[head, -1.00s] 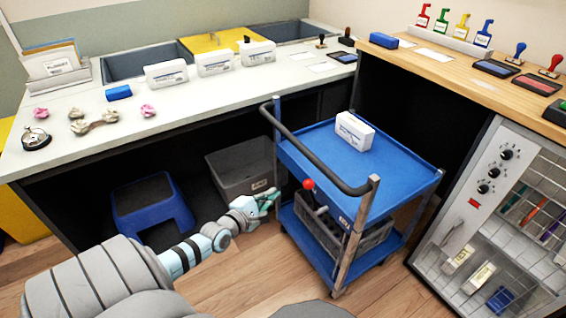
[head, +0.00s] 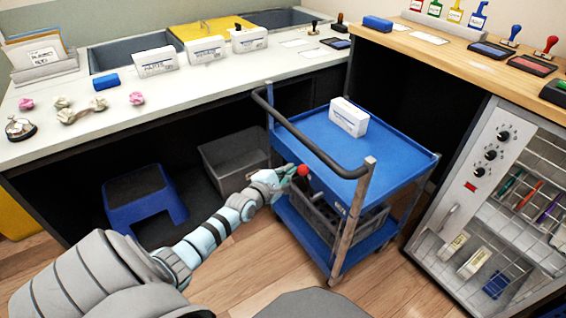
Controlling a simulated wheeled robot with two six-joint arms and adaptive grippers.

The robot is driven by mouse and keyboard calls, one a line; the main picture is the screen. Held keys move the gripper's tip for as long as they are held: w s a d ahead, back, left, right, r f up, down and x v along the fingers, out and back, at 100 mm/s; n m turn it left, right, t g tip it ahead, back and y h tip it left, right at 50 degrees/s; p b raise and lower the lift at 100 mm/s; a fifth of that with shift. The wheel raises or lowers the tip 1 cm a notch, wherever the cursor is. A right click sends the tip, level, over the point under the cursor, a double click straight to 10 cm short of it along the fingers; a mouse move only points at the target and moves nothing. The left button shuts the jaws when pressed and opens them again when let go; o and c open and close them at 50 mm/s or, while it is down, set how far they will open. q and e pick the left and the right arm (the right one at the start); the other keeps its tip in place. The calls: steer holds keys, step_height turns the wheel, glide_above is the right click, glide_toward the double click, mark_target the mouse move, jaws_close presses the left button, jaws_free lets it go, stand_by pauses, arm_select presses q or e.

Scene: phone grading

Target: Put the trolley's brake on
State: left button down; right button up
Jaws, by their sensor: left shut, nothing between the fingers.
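The blue trolley (head: 395,150) stands right of centre, with a dark push handle (head: 305,140) on its left side. A red ball knob (head: 303,170), which looks like the brake lever's top, shows under the handle at the trolley's left side. The lever's stem is mostly hidden now. My left gripper (head: 290,172) is shut and empty, its greenish fingertips right beside the red knob. I cannot tell whether they touch it. My right gripper is not in view.
A white box (head: 348,117) sits on the trolley's top shelf and a grey crate (head: 335,212) on the lower one. A grey bin (head: 235,160) and a blue step stool (head: 145,198) stand under the white counter (head: 190,105).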

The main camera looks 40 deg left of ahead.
mark_target(299, 173)
arm_select(q)
steer(key=shift+d, duration=0.15)
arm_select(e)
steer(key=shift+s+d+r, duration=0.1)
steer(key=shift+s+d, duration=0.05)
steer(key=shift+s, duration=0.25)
